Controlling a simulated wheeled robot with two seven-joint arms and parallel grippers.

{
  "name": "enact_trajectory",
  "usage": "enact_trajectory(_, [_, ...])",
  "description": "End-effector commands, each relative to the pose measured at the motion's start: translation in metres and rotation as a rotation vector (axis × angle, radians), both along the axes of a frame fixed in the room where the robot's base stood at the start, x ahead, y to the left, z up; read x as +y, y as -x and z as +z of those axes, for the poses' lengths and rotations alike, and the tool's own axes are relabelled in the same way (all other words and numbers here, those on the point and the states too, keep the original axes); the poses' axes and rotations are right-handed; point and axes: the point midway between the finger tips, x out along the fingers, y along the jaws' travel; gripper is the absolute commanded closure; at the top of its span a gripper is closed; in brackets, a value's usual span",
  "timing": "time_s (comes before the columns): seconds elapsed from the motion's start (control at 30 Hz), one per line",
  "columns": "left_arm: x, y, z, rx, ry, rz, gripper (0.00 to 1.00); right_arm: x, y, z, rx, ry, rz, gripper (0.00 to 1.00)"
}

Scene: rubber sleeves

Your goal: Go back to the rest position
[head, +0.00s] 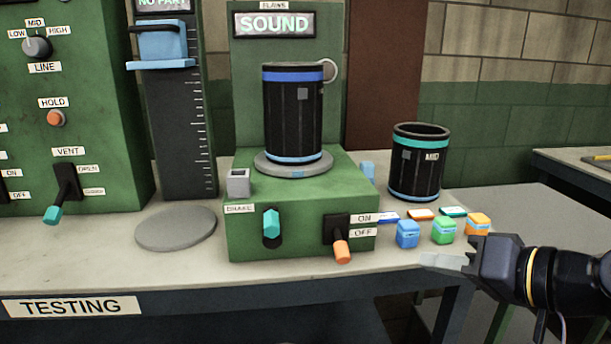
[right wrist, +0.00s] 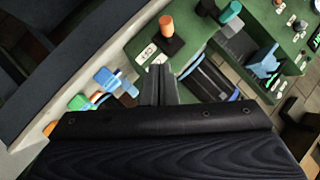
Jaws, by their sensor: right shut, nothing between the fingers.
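My right gripper (head: 447,262) is at the right in the head view, in front of the table's front edge, pointing left. Its fingers are shut and empty. In the right wrist view the closed fingers (right wrist: 158,85) show in the middle, with the green tester box beyond them. A black rubber sleeve (head: 292,115) with blue bands stands upright on the round grey plate of the green tester (head: 300,240). A second black sleeve (head: 417,165), with a teal band and a MID label, stands upright on the table to the right. My left gripper is out of view.
Blue (head: 407,234), green (head: 443,230) and orange (head: 477,224) small blocks sit close to my right gripper, with coloured tags behind them. The tester's orange-tipped lever (head: 342,252) is by the OFF label. A grey disc (head: 175,228) lies at the left. A gauge column (head: 180,110) stands behind it.

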Motion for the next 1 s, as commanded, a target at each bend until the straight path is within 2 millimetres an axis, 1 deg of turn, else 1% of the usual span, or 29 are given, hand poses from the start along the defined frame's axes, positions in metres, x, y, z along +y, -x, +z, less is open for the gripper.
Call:
enact_trajectory(0.03, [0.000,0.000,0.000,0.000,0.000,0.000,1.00,0.004,0.010,-0.022,0.043,0.028,0.004,1.00])
enact_trajectory(0.07, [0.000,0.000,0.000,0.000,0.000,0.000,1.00,0.006,0.017,-0.037,0.074,0.049,0.007,1.00])
enact_trajectory(0.1, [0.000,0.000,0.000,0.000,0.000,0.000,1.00,0.009,0.027,-0.058,0.117,0.079,0.010,1.00])
enact_trajectory(0.17, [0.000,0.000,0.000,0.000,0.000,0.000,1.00,0.012,0.042,-0.089,0.179,0.125,0.015,1.00])
enact_trajectory(0.2, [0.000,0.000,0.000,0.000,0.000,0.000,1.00,0.014,0.052,-0.107,0.218,0.154,0.018,1.00])
enact_trajectory(0.3, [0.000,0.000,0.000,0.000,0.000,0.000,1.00,0.016,0.074,-0.147,0.297,0.219,0.023,1.00])
enact_trajectory(0.4, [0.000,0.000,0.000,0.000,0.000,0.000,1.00,0.017,0.096,-0.181,0.367,0.279,0.029,1.00])
enact_trajectory(0.57, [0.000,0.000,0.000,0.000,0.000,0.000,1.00,0.017,0.129,-0.230,0.465,0.370,0.036,1.00])
enact_trajectory(0.63, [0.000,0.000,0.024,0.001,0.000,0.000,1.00,0.016,0.129,-0.207,0.467,0.377,0.034,1.00])
enact_trajectory(0.87, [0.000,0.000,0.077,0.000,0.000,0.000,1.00,0.017,0.129,-0.153,0.467,0.375,0.035,1.00])
enact_trajectory(0.97, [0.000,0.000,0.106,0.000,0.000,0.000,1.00,0.017,0.129,-0.124,0.466,0.374,0.035,1.00])
enact_trajectory(1.0, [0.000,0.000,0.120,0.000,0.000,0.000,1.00,0.017,0.128,-0.110,0.466,0.374,0.035,1.00])
